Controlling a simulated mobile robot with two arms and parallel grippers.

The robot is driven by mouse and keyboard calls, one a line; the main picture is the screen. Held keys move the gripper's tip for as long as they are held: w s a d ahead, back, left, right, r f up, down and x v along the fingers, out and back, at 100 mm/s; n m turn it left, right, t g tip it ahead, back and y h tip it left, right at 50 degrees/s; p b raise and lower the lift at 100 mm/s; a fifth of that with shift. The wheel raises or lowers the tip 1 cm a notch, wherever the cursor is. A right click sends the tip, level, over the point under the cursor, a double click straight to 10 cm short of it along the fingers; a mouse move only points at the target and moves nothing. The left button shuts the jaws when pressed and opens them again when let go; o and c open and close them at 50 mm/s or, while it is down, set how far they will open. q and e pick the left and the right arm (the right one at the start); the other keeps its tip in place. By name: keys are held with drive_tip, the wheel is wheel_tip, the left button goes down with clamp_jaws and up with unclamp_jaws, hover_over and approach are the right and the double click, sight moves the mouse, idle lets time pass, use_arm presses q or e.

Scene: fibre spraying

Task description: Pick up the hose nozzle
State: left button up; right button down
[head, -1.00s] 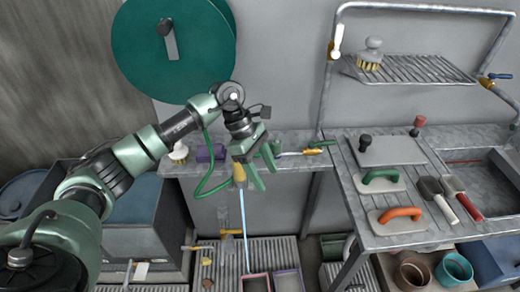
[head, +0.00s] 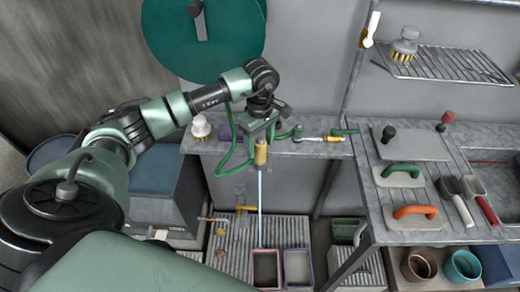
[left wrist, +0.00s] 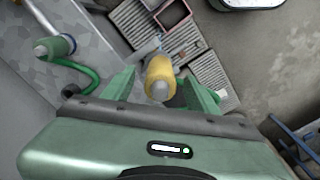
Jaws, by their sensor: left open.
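The hose nozzle (head: 260,152) is yellow with a pale tip, and hangs upright at the bench's front edge. A thin light-blue line runs straight down from it. A green hose (head: 222,172) loops beside it on the left. My left gripper (head: 262,136) is open just above and behind the nozzle. In the left wrist view, the nozzle (left wrist: 160,78) shows between the two green fingers (left wrist: 160,88), with gaps on both sides. Its upper part is hidden by the gripper in the head view. My right gripper is not in view.
The bench (head: 335,148) carries a purple block (head: 225,131), a white-topped brush (head: 201,127) and a tool with a green end (head: 325,138). Trays (head: 266,268) stand on the slatted floor below. A hose reel (head: 160,35) hangs behind my arm.

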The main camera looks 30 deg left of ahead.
use_arm(q)
drive_tip(key=c, duration=1.1)
clamp_jaws()
